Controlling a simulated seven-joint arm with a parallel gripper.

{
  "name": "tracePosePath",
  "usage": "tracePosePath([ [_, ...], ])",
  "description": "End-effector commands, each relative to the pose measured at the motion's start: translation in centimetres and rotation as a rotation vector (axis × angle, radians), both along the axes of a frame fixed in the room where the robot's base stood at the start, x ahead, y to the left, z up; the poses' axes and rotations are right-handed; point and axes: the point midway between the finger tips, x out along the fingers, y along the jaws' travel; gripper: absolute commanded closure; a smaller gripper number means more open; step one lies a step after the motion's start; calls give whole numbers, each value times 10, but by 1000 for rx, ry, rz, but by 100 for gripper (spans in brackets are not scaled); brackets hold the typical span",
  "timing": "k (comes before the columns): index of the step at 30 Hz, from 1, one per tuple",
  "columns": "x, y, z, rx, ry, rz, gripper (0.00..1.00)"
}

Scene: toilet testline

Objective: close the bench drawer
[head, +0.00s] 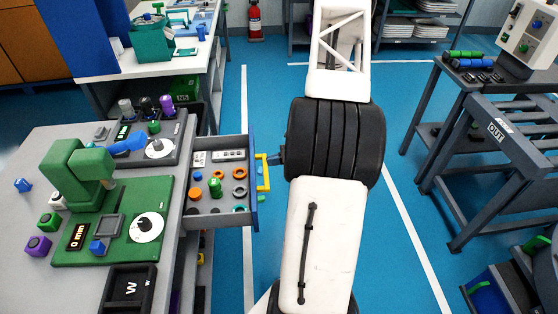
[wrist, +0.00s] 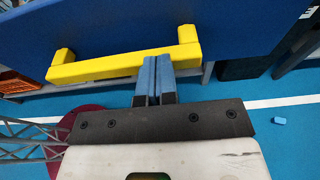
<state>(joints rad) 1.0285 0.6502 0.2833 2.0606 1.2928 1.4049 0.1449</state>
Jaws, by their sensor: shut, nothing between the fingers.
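The bench drawer (head: 221,216) stands pulled out from the right side of the grey bench (head: 215,285) in the head view. Small parts and coloured rings lie in it. Its blue front (wrist: 120,30) carries a yellow bar handle (head: 263,172), which spans the upper part of the wrist view (wrist: 110,68). My gripper (head: 270,159) is just right of the handle, near its upper end. In the wrist view its two blue fingers (wrist: 157,60) are together, empty, with tips at the handle's near edge. I cannot tell whether they touch it.
A green fixture (head: 80,180) and a white dial plate stand on the bench top. A dark frame table marked OUT (head: 497,130) stands at the right. A white workbench (head: 100,60) is behind at the left. Blue floor is clear around my arm.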

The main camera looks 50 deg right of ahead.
Motion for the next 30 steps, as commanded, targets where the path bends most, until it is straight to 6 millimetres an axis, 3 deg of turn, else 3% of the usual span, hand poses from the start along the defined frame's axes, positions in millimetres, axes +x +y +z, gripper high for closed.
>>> tracePosePath([
  [30, 150, 151, 0, 0, 0, 2, 100],
])
